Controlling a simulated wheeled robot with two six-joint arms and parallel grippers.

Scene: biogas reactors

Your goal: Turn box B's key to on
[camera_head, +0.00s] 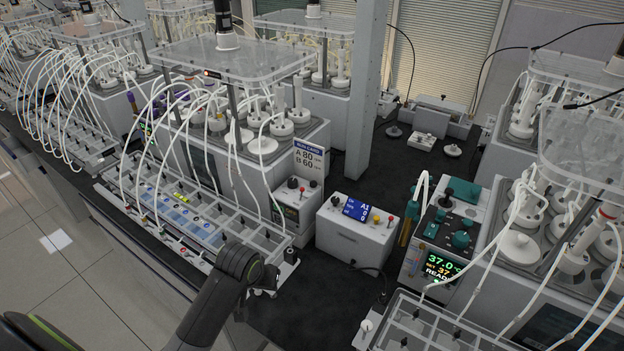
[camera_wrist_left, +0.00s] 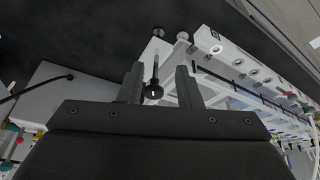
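Two small white control boxes stand in the middle of the head view. The left box (camera_head: 298,207) has a dark knob and a red-tipped lever on top. I cannot read which is box B. My left gripper (camera_head: 268,287) is low in front of the left box, by the rack's end; its fingertips are hard to make out there. In the left wrist view the gripper (camera_wrist_left: 161,85) has its fingers apart. A dark round knob (camera_wrist_left: 153,91) with a white mark appears between them; contact is unclear.
A clear-walled rack (camera_head: 190,222) with white tubes lies left of the boxes. A run card (camera_head: 309,158) reads A 80, B 60. A heater unit (camera_head: 440,250) showing 37.0 stands to the right. A grey post (camera_head: 363,100) rises behind. Dark bench is bare between.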

